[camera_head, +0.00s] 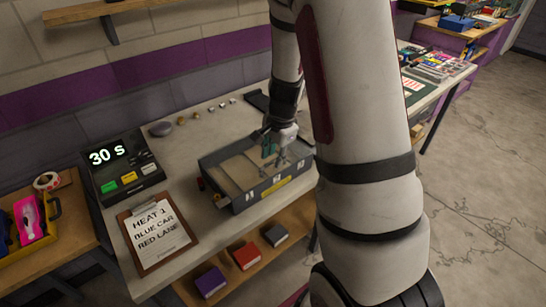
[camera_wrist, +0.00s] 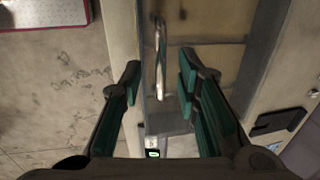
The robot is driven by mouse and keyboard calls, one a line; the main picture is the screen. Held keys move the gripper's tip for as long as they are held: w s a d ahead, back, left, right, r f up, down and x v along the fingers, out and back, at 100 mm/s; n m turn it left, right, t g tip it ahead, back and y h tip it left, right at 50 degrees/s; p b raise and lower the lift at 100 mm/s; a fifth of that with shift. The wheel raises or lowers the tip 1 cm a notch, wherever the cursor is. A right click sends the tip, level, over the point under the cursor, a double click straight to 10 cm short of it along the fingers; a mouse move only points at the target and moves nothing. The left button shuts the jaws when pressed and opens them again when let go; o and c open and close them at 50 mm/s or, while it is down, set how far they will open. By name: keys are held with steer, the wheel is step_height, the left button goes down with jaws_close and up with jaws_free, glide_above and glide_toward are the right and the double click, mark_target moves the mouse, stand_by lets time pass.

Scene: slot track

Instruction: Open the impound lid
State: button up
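The impound box (camera_head: 240,199) is a grey tray-like case with a yellow label on its front wall, standing on the table. Its top looks like a see-through lid (camera_head: 238,172) over a tan inside, and it looks shut. My gripper (camera_head: 274,150) is over the right part of the box, pointing down. In the wrist view my gripper (camera_wrist: 160,75) is open, with dark green finger pads. A thin metal handle (camera_wrist: 160,50) stands between the fingertips in that view, with gaps on both sides. I cannot tell the height gap between the fingers and the lid.
A timer box (camera_head: 122,165) reading 30 s and a clipboard (camera_head: 157,230) lie left of the box. Small pieces (camera_head: 211,110) line the table's back. Coloured blocks (camera_head: 246,256) sit on the shelf below. My arm hides the table's right part.

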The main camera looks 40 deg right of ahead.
steer(key=shift+w+f, duration=0.1)
steer(key=shift+f, duration=0.4)
jaws_close()
steer(key=w+b, duration=0.2)
steer(key=w, duration=0.4)
steer(key=w+b, duration=0.3)
steer(key=w, duration=0.4)
steer(key=w+b, duration=0.3)
steer(key=w, duration=0.4)
steer(key=shift+a, duration=0.4)
